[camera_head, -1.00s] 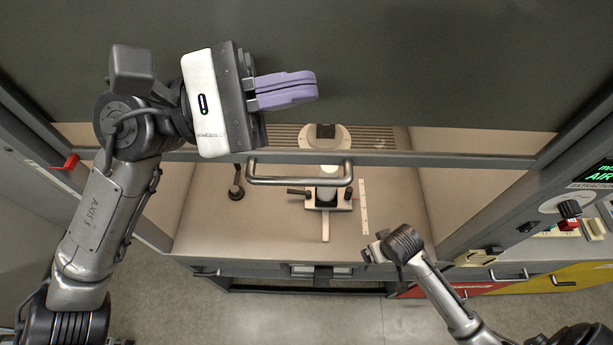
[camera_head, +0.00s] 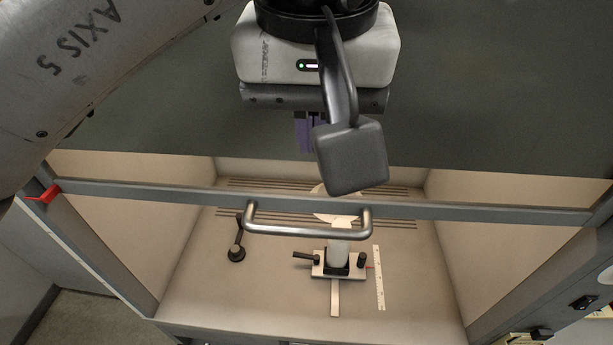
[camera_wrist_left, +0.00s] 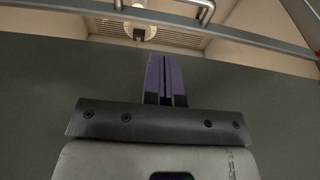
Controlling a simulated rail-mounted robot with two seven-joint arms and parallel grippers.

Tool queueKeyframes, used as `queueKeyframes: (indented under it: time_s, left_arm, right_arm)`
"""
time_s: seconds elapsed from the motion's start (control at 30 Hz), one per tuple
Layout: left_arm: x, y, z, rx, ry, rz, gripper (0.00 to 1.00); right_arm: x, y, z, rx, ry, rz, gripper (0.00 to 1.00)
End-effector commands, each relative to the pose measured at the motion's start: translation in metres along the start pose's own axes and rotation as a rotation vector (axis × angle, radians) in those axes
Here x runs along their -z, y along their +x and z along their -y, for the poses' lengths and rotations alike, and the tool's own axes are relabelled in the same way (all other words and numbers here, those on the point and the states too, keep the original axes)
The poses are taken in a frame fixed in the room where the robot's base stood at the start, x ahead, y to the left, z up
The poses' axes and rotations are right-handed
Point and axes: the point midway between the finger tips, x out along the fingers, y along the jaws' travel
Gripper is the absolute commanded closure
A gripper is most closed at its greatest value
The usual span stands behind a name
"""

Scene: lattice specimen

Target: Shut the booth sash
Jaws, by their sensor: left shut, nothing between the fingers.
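The booth sash has a grey bottom rail (camera_head: 475,211) with a metal bar handle (camera_head: 308,232) at its middle. The rail stands well above the booth floor, so the front is open below it. In the left wrist view the fingers (camera_wrist_left: 165,68) point toward the rail (camera_wrist_left: 245,38) and handle (camera_wrist_left: 205,12), apart from both. My right gripper is out of view.
Inside the booth stand a small fixture (camera_head: 338,262), a black lever (camera_head: 237,245) and a white ruler strip (camera_head: 380,278). A red piece (camera_head: 45,194) sits at the rail's left end. The floor around the fixture is mostly clear.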

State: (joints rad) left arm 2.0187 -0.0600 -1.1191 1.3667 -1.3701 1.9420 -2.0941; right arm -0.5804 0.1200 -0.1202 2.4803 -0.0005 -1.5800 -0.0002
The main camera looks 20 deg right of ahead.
Motion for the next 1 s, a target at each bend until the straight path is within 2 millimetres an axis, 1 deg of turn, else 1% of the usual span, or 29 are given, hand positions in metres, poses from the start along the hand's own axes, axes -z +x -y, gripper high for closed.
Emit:
queueKeyframes:
  time_s: [0.17,0.4,0.57,0.6,0.8,1.0]
  left_arm:
    - [-0.001,0.026,0.000,0.002,0.003,0.003,1.00]
    - [-0.001,0.072,0.000,0.001,0.002,0.004,1.00]
    - [-0.001,0.098,0.000,0.000,0.002,0.003,1.00]
    - [-0.004,0.103,0.000,0.000,0.002,0.004,1.00]
    - [-0.012,0.122,0.000,-0.001,0.001,0.002,1.00]
    - [-0.016,0.130,0.000,-0.001,0.001,0.002,1.00]
  right_arm:
    - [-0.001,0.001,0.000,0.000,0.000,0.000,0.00]
    - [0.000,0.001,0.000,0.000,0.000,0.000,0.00]
    - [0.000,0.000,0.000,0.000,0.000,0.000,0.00]
    - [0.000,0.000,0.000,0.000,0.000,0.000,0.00]
    - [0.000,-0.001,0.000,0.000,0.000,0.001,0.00]
    - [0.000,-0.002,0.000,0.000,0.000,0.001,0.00]
